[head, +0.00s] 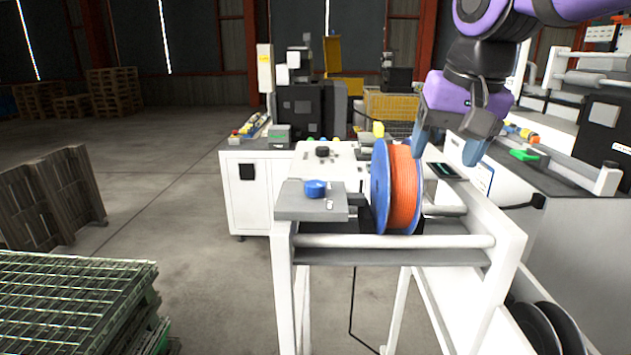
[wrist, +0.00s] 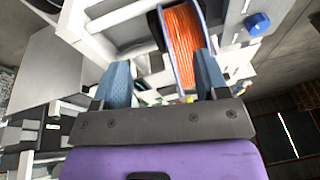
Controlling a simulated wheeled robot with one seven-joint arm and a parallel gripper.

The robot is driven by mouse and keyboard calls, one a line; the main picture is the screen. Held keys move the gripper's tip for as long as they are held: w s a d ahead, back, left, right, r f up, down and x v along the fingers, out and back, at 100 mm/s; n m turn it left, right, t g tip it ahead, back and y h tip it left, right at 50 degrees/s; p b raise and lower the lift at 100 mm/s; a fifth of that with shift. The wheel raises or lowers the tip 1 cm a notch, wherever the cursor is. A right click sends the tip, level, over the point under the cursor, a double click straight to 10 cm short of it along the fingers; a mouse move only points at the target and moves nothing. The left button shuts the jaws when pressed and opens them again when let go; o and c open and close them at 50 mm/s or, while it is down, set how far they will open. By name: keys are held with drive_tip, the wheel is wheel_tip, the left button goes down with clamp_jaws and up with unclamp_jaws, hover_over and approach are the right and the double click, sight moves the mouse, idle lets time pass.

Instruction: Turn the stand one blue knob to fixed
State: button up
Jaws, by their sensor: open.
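The blue knob (head: 315,188) sits on a grey plate (head: 312,204) at the front left of the white stand (head: 400,242). It also shows in the wrist view (wrist: 257,23) at the upper right. Which position the knob points to is too small to tell. My gripper (head: 447,150) is open and empty, with blue-grey fingers pointing down, to the right of and above the knob. In the wrist view my gripper (wrist: 160,80) has its fingers spread apart. The knob is outside them, to the right.
A spool of orange filament with a blue flange (head: 381,188) stands on the stand between the knob and my gripper. A black knob (head: 322,151) sits behind the blue one. A grey machine (head: 570,225) fills the right. Open floor lies to the left, with a green grate stack (head: 75,300).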

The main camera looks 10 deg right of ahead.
drive_tip(key=w+a+r+m+g, duration=0.1)
drive_tip(key=w+a+m, duration=0.2)
drive_tip(key=w+a, duration=0.45)
drive_tip(key=m+g, duration=0.2)
drive_tip(key=m, duration=0.1)
hover_over(316, 183)
drive_tip(key=f, duration=0.1)
wheel_tip(316, 183, down, 11)
drive_tip(key=shift+r, duration=0.15)
drive_tip(key=c, duration=0.9)
